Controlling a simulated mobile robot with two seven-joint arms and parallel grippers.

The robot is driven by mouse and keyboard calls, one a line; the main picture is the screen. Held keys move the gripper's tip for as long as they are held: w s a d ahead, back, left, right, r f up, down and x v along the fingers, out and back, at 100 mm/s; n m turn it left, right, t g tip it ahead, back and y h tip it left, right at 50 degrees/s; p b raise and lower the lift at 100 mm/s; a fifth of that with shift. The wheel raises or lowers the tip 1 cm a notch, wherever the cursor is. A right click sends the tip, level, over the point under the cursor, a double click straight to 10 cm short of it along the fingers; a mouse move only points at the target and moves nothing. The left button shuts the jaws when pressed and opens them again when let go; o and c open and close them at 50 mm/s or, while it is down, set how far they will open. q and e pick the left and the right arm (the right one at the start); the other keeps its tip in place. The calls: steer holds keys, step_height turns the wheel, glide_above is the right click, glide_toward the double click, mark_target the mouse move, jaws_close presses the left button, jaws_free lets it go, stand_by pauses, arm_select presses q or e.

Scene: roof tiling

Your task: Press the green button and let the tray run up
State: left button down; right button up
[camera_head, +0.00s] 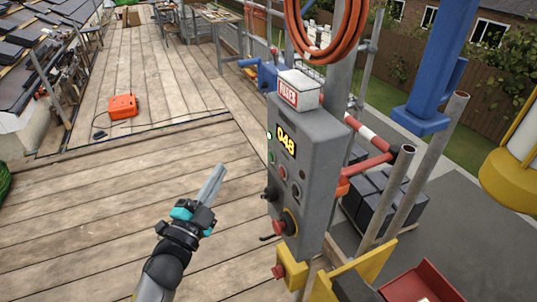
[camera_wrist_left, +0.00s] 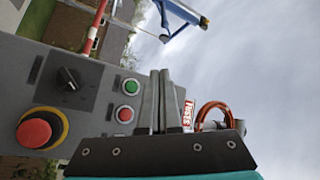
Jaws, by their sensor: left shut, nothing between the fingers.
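The grey control box (camera_head: 305,160) stands on a post right of centre in the head view, its yellow display reading 048. In the left wrist view, the green button (camera_wrist_left: 130,86) sits on the panel beside a red button (camera_wrist_left: 124,114). My left gripper (camera_head: 218,172) is shut and empty, left of the box with a visible gap. Its fingers (camera_wrist_left: 157,100) appear beside the buttons in the wrist view. I cannot identify the tray for certain. My right gripper is not seen.
The panel carries a black rotary knob (camera_wrist_left: 69,78) and a large red mushroom button (camera_wrist_left: 40,130). An orange hose (camera_head: 325,55) hangs above the box. Scaffold tubes (camera_head: 395,190) and dark stacked blocks (camera_head: 375,190) lie beyond. The plank deck (camera_head: 110,215) is mostly clear; an orange case (camera_head: 122,106) sits on it.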

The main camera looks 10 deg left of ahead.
mark_target(271, 157)
arm_select(q)
steer(key=w+d+b, duration=0.1)
steer(key=w+d, duration=0.4)
steer(key=d, duration=0.2)
steer(key=shift+d+b, duration=0.15)
steer(key=shift+b, duration=0.15)
steer(key=shift+d, duration=0.1)
stand_by(2.1)
steer(key=shift+w+d, duration=0.25)
